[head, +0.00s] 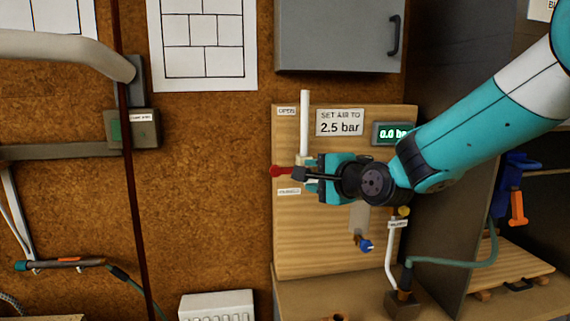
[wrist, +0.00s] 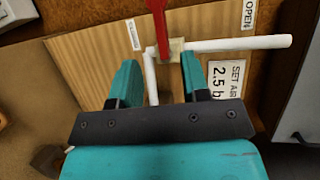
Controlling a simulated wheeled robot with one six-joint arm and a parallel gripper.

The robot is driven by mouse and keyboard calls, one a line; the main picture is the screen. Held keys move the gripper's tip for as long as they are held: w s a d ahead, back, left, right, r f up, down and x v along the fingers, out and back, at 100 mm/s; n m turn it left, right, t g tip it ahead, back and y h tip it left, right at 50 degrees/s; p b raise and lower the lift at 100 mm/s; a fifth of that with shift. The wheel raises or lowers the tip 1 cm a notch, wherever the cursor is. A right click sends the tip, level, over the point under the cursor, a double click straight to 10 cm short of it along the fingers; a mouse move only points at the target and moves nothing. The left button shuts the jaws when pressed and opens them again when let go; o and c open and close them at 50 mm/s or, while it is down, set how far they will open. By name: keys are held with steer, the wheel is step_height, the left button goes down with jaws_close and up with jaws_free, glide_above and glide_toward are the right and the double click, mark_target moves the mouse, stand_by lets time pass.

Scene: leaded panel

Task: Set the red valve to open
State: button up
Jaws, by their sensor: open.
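The red valve handle (head: 281,171) sticks out to the left from the wooden panel (head: 340,250) in the head view. It lies between an OPEN label (head: 287,111) above and a second small label (head: 289,191) below, too small to read. In the wrist view the red handle (wrist: 157,14) runs up from the pale valve body (wrist: 176,46) at the top. My gripper (head: 305,176) is open in front of the panel, close to the valve. In the wrist view its fingers (wrist: 160,75) stand apart below the valve, with no handle between them. My gripper hides part of the valve in the head view.
A white pipe (head: 304,125) rises from the valve; a bent piece (wrist: 150,78) shows between the fingers. A "SET AIR TO 2.5 bar" sign (head: 340,122) and a gauge reading 0.0 (head: 390,133) sit right. A blue knob (head: 365,245) is below. A grey cabinet (head: 335,35) hangs above.

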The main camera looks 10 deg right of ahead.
mark_target(287, 169)
steer(key=p+x, duration=0.4)
steer(key=x, duration=0.6)
steer(key=shift+w+a, duration=0.15)
steer(key=shift+w, duration=0.15)
steer(key=shift+w+a+f+p, duration=0.3)
steer(key=shift+w+p, duration=0.05)
steer(key=shift+w, duration=0.3)
steer(key=shift+c, duration=0.3)
jaws_close()
